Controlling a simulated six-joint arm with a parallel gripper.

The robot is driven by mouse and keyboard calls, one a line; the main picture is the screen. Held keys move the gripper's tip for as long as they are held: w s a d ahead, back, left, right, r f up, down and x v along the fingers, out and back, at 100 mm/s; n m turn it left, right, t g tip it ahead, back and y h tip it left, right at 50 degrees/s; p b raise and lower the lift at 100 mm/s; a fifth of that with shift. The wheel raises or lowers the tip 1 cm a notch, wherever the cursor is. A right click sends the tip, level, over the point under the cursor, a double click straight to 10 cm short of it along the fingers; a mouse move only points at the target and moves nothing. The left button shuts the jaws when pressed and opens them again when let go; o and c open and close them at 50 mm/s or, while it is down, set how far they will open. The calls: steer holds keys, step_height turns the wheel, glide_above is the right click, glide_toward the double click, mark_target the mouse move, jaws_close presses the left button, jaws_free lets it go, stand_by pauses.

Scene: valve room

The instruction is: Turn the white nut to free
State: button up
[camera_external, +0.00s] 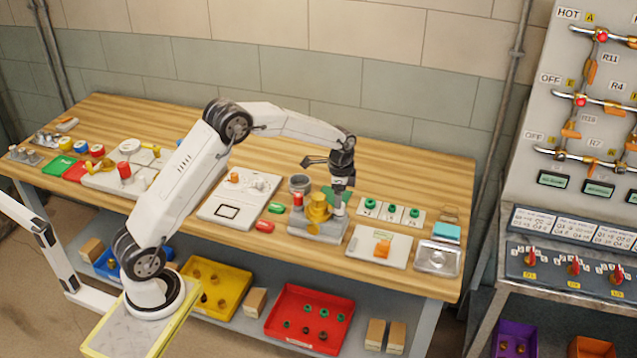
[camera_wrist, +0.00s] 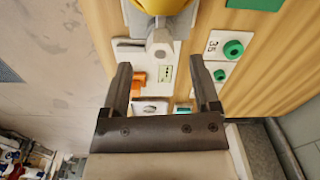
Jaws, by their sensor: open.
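A yellow valve-like fitting (camera_external: 318,207) stands on a grey block (camera_external: 318,228) on the wooden bench. In the wrist view its yellow body (camera_wrist: 163,5) is at the top edge, with a pale grey-white nut-like part (camera_wrist: 162,45) below it. I cannot be sure that this is the white nut. My gripper (camera_wrist: 160,70) is open and empty, its fingers on either side of that part in the picture and apparently apart from it. In the external view my gripper (camera_external: 337,183) is beside and above the fitting, and its fingertips are hard to make out.
White plates with green knobs (camera_external: 391,210) and a white plate with an orange block (camera_external: 382,249) lie to the right. A metal tray (camera_external: 438,258) is at the bench's right end. A white panel (camera_external: 240,197) lies left of the fitting. Bare wood shows behind.

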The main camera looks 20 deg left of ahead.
steer(key=shift+f, duration=1.95)
jaws_close()
